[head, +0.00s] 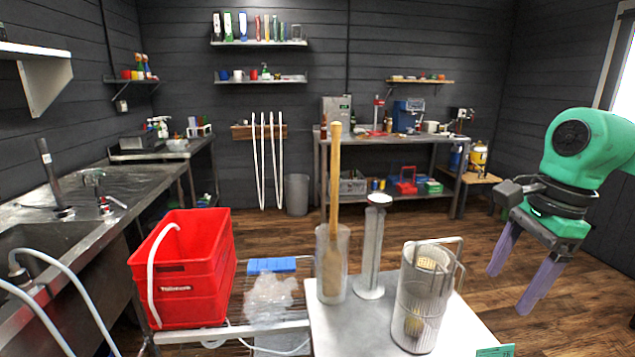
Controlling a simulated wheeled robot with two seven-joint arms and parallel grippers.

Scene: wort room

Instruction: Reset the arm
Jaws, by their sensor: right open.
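My right gripper (522,268) is at the right of the head view, on a green arm with a dark wrist. Its two purple fingers point down and stand apart, with nothing between them. It hangs over the wooden floor, to the right of the small metal table (375,325) and clear of it. My left gripper is not in the head view.
A red crate (185,275) stands left. Floor behind the table is free.

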